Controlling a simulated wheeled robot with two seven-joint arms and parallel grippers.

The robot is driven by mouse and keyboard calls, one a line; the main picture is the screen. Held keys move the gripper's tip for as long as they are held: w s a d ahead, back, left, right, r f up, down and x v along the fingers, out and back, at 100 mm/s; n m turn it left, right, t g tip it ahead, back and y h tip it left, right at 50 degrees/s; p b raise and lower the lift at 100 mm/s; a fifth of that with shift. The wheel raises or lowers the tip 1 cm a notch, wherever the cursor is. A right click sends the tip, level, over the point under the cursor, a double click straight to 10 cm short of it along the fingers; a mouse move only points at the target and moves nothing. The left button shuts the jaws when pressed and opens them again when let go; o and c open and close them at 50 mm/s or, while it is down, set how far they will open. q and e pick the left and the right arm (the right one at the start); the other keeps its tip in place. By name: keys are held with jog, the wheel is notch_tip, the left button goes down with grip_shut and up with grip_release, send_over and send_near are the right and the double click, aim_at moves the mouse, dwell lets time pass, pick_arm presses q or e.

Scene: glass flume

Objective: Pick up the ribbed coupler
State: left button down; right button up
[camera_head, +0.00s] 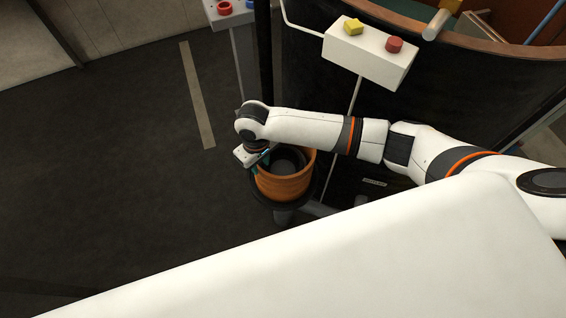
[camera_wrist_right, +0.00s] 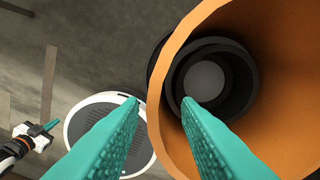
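The ribbed coupler looks to be the orange ring-shaped piece (camera_head: 285,187) with a dark inside, resting on a black round support. In the right wrist view its wide orange mouth (camera_wrist_right: 290,125) fills the right side. My right gripper (camera_head: 260,163) is at its left rim. In the wrist view its two teal fingers (camera_wrist_right: 160,101) are apart, one on each side of the near rim wall. I cannot tell whether they touch it. My left gripper (camera_wrist_right: 47,128) shows small at the wrist view's left edge, too small to read; it is outside the head view.
A white control box (camera_head: 365,58) with yellow and red buttons stands behind the coupler, beside the large dark curved tank (camera_head: 440,85). Another button box (camera_head: 232,12) is at the top. Dark floor (camera_head: 120,170) lies open to the left.

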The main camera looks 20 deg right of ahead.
notch_tip(320, 180, down, 5)
jog(key=shift+s, duration=0.1)
grip_shut()
jog(key=shift+r, duration=0.1)
dwell(1.4)
